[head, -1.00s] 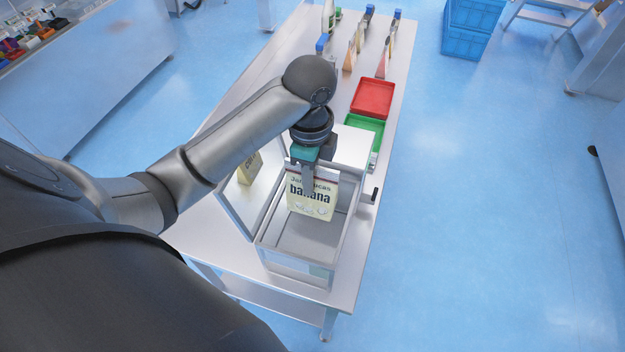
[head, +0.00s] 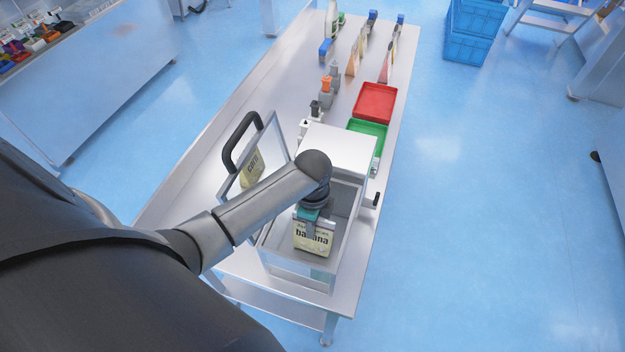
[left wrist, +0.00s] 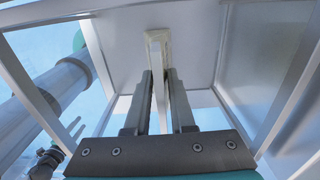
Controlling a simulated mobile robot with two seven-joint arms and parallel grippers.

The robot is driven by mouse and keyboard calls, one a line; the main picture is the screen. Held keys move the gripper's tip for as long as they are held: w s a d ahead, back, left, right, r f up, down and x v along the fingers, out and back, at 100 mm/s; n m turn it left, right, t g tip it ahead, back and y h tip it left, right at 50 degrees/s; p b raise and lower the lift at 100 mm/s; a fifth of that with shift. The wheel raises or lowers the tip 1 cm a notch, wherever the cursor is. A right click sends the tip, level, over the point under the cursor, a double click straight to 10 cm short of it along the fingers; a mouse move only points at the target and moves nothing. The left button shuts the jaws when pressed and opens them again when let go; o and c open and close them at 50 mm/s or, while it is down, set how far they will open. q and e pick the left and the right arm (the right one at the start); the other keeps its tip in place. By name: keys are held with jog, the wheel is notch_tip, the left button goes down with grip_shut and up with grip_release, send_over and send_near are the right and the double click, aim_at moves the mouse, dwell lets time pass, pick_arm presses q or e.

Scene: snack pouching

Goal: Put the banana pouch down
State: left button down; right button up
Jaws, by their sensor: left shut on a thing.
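The banana pouch (head: 314,238) is cream-coloured with dark lettering and hangs upright inside an open metal-framed box (head: 300,281) in the head view. My left gripper (head: 309,217) is shut on its top edge from above. In the left wrist view the two fingers (left wrist: 160,98) pinch the pouch (left wrist: 158,48), seen edge-on as a narrow cream strip. I cannot tell whether the pouch's bottom touches the box floor. My right gripper is not in view.
A clear door with a black handle (head: 240,143) stands open at the box's left. A white housing (head: 340,150) adjoins the box's far side. Green (head: 367,137) and red trays (head: 375,102) lie beyond it. Another pouch (head: 252,169) shows through the door. Several pouches stand farther back.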

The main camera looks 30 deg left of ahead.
pick_arm(q)
jog(key=shift+f, duration=0.25)
jog(key=shift+f, duration=0.1)
jog(key=c, duration=0.8)
grip_release()
jog(key=shift+o, duration=0.2)
notch_tip(320, 180, up, 12)
jog(key=shift+r, duration=0.1)
